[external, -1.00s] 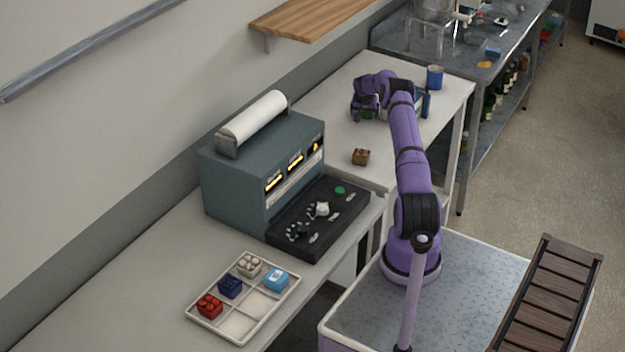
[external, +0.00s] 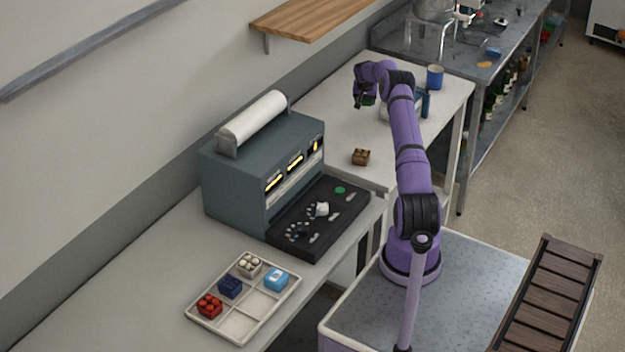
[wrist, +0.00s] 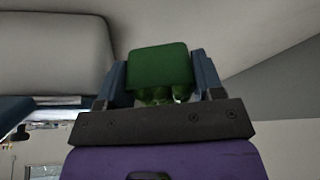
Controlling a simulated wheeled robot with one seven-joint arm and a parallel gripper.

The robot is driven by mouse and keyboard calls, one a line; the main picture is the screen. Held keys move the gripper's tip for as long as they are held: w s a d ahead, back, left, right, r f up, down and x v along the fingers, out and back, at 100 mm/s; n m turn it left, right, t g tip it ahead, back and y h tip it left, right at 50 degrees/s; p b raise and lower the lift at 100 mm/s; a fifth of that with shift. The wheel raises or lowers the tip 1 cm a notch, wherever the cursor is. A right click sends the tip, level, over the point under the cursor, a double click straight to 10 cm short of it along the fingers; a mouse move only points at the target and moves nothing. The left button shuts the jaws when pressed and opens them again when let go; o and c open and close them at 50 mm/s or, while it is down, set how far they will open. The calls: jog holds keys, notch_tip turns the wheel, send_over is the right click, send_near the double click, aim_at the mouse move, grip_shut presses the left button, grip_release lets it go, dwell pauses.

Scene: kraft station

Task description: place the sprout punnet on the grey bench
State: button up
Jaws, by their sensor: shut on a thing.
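My gripper (external: 365,98) is raised above the far part of the white table, in front of the wall. It is shut on the sprout punnet, a small green thing (wrist: 158,66) that sits between the two blue-grey fingers in the wrist view. A plain green face and some rounded green bits below it show there. In the external view the punnet is mostly hidden by the fingers. The grey bench (external: 470,50), a metal one, stands beyond the white table at the top right, apart from my gripper.
A blue mug (external: 435,77) and a blue-handled thing (external: 423,103), partly behind my arm, stand on the white table (external: 330,125). A brown block (external: 360,157) lies nearer. A wooden shelf (external: 310,22) juts from the wall. A pot and small items occupy the bench.

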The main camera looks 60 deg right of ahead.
notch_tip(320, 180, up, 4)
jog(key=shift+f, duration=0.1)
jog(key=shift+s+r, duration=0.15)
jog(key=shift+r, duration=0.2)
jog(key=s+a+r+n+t+y, duration=0.1)
jog(key=s+a+r+n, duration=0.4)
jog(key=s+a+r, duration=1.5)
jog(key=shift+r+t, duration=0.4)
jog(key=shift+r, duration=0.7)
